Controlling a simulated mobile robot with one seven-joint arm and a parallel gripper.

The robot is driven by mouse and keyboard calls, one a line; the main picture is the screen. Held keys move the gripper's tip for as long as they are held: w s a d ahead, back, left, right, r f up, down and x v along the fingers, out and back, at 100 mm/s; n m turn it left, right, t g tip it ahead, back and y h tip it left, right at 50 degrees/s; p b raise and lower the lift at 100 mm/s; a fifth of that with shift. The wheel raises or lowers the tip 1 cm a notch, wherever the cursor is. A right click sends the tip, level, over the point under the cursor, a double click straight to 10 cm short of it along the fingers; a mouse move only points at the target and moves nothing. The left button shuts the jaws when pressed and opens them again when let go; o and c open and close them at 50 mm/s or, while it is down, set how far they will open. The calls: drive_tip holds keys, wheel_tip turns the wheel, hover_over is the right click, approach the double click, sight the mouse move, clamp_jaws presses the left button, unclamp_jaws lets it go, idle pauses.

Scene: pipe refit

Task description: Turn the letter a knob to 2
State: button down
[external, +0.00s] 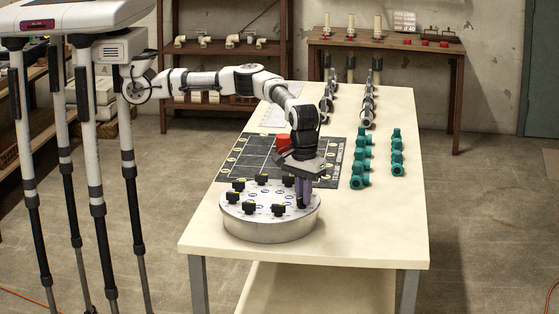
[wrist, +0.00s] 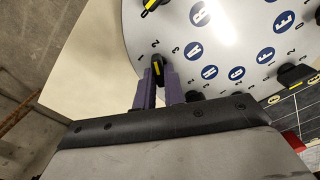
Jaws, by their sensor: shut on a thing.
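The round white dial plate (external: 268,232) stands on the table, with several black knobs around its edge and lettered blue discs further in. My gripper (external: 303,192) points down at the plate's right side. In the wrist view its purple fingers (wrist: 159,84) are shut on a black knob (wrist: 157,67) with a yellow stripe. The blue letter A (wrist: 196,52) lies inward of this knob, so it appears to be the A knob. Its stripe runs nearly upright, its upper end towards the printed 2 (wrist: 155,43); the exact setting is hard to tell. The fingers hide part of the knob.
Another knob (wrist: 194,96) sits close beside the right finger. A dark gridded mat (external: 235,160) with a red object (external: 283,141) lies behind the plate. Green fittings (external: 397,155) and grey fittings (external: 367,105) stand in rows on the table (external: 385,220). The table's front right is clear.

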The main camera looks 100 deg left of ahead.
drive_tip(key=c, duration=1.5)
unclamp_jaws()
wheel_tip(320, 180, up, 14)
drive_tip(key=b, duration=0.2)
drive_tip(key=shift+b, duration=0.3)
